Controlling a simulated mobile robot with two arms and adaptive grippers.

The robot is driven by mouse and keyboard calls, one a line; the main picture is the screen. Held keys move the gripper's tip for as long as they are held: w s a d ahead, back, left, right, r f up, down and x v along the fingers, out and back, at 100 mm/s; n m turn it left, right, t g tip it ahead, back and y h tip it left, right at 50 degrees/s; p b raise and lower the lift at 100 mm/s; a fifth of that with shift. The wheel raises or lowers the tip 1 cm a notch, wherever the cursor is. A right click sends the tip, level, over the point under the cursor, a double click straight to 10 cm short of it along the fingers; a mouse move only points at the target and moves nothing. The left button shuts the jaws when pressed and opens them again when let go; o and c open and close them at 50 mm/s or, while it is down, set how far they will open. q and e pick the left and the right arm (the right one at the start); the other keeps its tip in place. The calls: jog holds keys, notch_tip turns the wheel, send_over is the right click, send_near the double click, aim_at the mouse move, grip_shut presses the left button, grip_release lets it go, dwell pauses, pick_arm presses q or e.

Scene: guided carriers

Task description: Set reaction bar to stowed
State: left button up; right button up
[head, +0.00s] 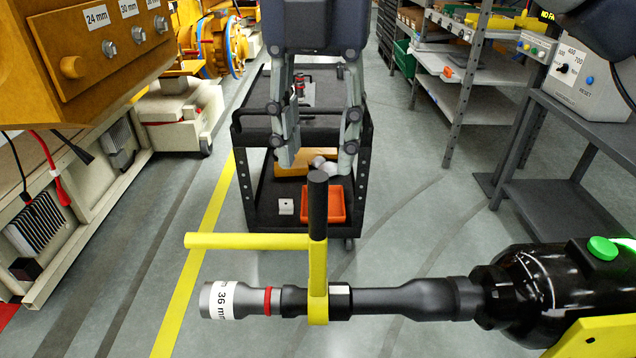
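The reaction bar (318,262) is yellow, with a black-gripped upright part and a yellow arm (245,241) reaching out to the left. It is mounted around the neck of a black power tool (415,299) that lies across the lower part of the head view. The tool carries a grey socket labelled 36 mm (215,300) and a red ring (267,301). My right gripper (318,165) is open, its fingers pointing down. In the picture the top of the black grip (318,180) appears between and just below the fingertips; I see no contact. My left gripper is not in view.
A black cart (255,190) with an orange tray (338,205) stands behind the bar. Orange machinery with size labels (96,15) is at the left. Grey shelving (455,90) and a bench with a control box (575,75) are at the right. Floor shows between them.

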aim_at(319, 169)
jog(key=f, duration=0.2)
jog(key=s+f, duration=0.1)
jog(key=f, duration=0.1)
jog(key=shift+f, duration=0.25)
jog(key=f, duration=0.1)
jog(key=f+p, duration=0.1)
jog(key=f, duration=0.3)
jog(key=shift+w+f, duration=0.1)
jog(key=shift+w, duration=0.15)
jog(key=shift+s+f, duration=0.1)
jog(key=shift+f, duration=0.25)
jog(key=shift+c, duration=0.4)
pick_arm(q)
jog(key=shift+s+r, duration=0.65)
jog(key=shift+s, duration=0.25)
pick_arm(e)
grip_shut()
